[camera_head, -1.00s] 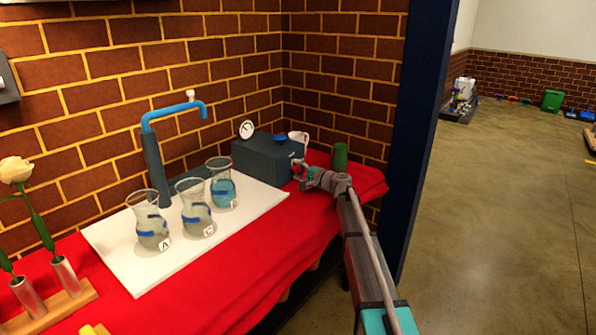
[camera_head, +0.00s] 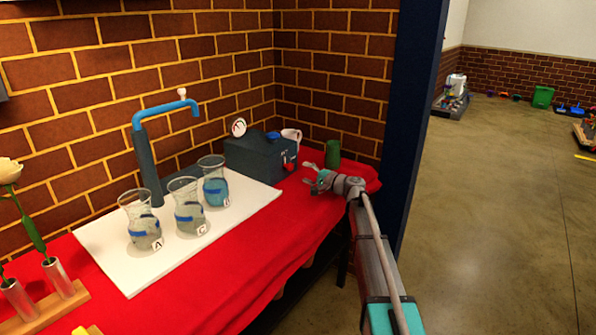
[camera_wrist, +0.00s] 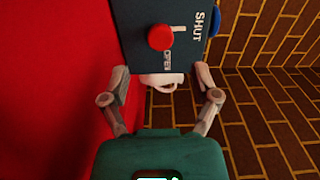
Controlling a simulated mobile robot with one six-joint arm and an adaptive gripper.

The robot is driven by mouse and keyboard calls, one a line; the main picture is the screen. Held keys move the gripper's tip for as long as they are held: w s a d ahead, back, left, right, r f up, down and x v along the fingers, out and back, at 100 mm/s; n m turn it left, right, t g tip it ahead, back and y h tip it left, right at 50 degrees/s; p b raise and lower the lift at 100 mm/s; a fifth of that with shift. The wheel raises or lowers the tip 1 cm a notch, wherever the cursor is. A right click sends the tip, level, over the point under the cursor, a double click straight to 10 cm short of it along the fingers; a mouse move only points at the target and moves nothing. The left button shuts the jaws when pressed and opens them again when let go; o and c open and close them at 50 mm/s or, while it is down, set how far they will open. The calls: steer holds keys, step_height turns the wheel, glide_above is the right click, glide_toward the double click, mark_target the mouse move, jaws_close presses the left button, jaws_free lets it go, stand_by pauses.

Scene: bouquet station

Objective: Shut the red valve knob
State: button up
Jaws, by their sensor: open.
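The red valve knob (camera_wrist: 160,37) is on the face of a dark box (camera_head: 250,158). In the wrist view, a white bar lies beside the knob toward the SHUT label (camera_wrist: 200,23), and an OPEN label (camera_wrist: 167,58) is below it. In the head view the knob shows small on the box's right-hand face (camera_head: 289,160). My gripper (camera_head: 308,177) is open and empty, in front of that face and apart from it. In the wrist view its fingers (camera_wrist: 160,75) are spread wide, with the knob beyond the gap between them.
A white mug (camera_head: 291,136) and a green cylinder (camera_head: 332,154) stand near the box. A gauge (camera_head: 238,127) and a blue cap sit on the box. Three glass vases (camera_head: 187,205) stand on a white board (camera_head: 120,262) under a blue tap (camera_head: 165,108). Red cloth (camera_head: 235,260) covers the table.

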steer(key=shift+v, duration=2.35)
